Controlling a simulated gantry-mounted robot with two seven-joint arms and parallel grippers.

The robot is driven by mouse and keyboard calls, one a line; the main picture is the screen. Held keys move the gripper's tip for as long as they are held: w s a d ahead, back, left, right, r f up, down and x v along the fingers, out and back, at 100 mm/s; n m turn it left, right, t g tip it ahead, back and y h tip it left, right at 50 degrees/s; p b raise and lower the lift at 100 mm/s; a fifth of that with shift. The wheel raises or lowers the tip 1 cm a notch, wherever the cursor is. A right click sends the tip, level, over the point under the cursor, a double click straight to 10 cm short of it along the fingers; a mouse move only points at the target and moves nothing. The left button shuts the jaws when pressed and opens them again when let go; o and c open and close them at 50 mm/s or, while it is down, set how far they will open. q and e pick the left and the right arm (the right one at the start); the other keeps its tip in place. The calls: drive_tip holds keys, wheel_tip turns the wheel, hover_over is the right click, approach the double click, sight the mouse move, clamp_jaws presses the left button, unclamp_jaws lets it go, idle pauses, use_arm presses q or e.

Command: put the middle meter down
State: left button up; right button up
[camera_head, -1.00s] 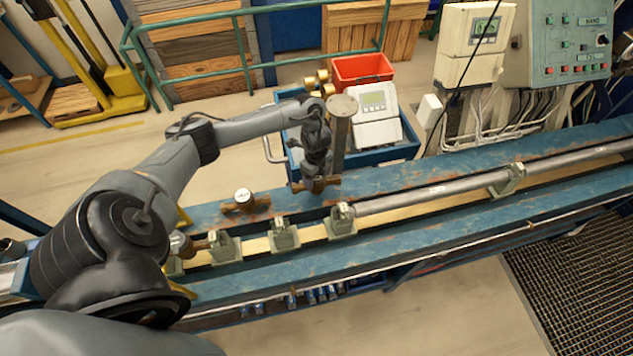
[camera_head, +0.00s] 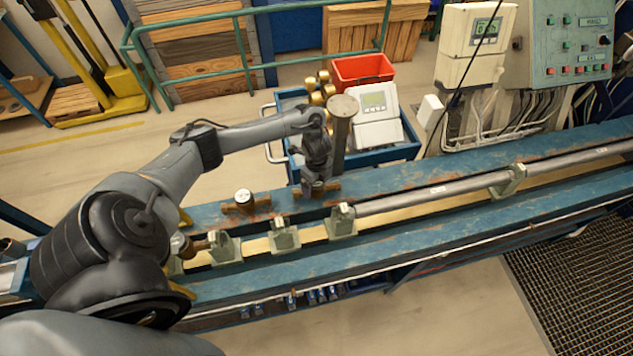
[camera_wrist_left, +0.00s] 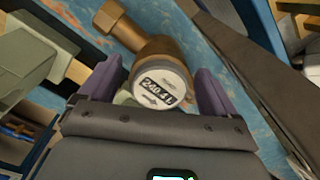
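My left gripper (camera_head: 317,184) points down over the blue bench beam with its fingers on both sides of a brass meter (camera_head: 329,188). A second brass meter (camera_head: 243,201) with a white dial lies on the beam to the left. A third meter (camera_head: 181,244) sits further left in the bench line, partly behind my arm. My right gripper is not in view.
Green clamp blocks (camera_head: 284,237) stand along the bench channel, with a grey pipe (camera_head: 430,193) to the right. A metal post (camera_head: 341,130) rises close behind my gripper. A blue cart (camera_head: 404,152) behind holds a red bin (camera_head: 362,69) and a grey device.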

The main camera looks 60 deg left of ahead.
use_arm(q)
drive_tip(key=shift+r, duration=0.15)
wheel_tip(320, 180, up, 11)
drive_tip(key=p, duration=0.4)
drive_tip(key=shift+r, duration=0.55)
